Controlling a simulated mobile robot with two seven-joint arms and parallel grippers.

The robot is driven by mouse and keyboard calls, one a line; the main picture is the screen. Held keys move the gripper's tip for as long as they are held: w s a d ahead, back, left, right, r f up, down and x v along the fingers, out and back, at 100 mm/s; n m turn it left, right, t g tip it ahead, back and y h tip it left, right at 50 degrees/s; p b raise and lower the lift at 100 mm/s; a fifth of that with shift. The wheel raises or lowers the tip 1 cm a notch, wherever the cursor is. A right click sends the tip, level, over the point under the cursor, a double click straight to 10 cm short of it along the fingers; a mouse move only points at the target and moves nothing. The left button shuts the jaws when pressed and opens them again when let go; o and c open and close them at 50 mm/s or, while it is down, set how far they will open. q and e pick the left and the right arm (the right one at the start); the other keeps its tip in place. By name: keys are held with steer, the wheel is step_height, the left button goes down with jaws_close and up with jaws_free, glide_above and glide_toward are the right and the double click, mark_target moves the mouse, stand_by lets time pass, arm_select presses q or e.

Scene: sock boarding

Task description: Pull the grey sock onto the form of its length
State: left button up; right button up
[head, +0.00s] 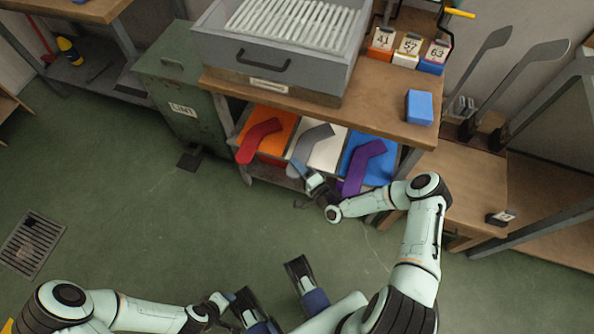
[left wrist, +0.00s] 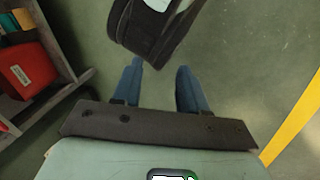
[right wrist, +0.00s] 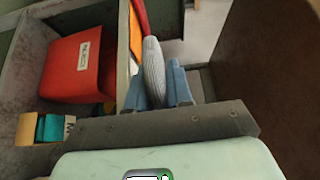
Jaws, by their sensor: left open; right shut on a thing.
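The grey sock (head: 312,138) lies bent over the white bin on the low shelf under the workbench. My right gripper (head: 303,170) is at its near end. In the right wrist view the grey sock (right wrist: 153,62) stands between the blue fingers, and the gripper (right wrist: 158,76) is shut on it. My left gripper (left wrist: 160,68) is open and empty over the floor.
A red sock (head: 261,138) and a purple sock (head: 362,166) lie on the orange and blue bins beside the grey one. Number cards 41, 57 and 63 (head: 409,45) and a blue block (head: 419,107) are on the bench (head: 390,90). A green lint bin (head: 180,85) stands left.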

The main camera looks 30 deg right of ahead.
arm_select(q)
steer(key=shift+w+a+f+b, duration=0.45)
steer(key=shift+w+f, duration=0.15)
steer(key=shift+w, duration=0.25)
arm_select(e)
step_height(320, 180, down, 3)
steer(key=shift+f, duration=0.1)
steer(key=shift+f, duration=0.15)
steer(key=o, duration=0.8)
arm_select(q)
steer(key=shift+w+a+f+t, duration=0.1)
steer(key=shift+w+f+t, duration=0.1)
steer(key=shift+w+t, duration=0.1)
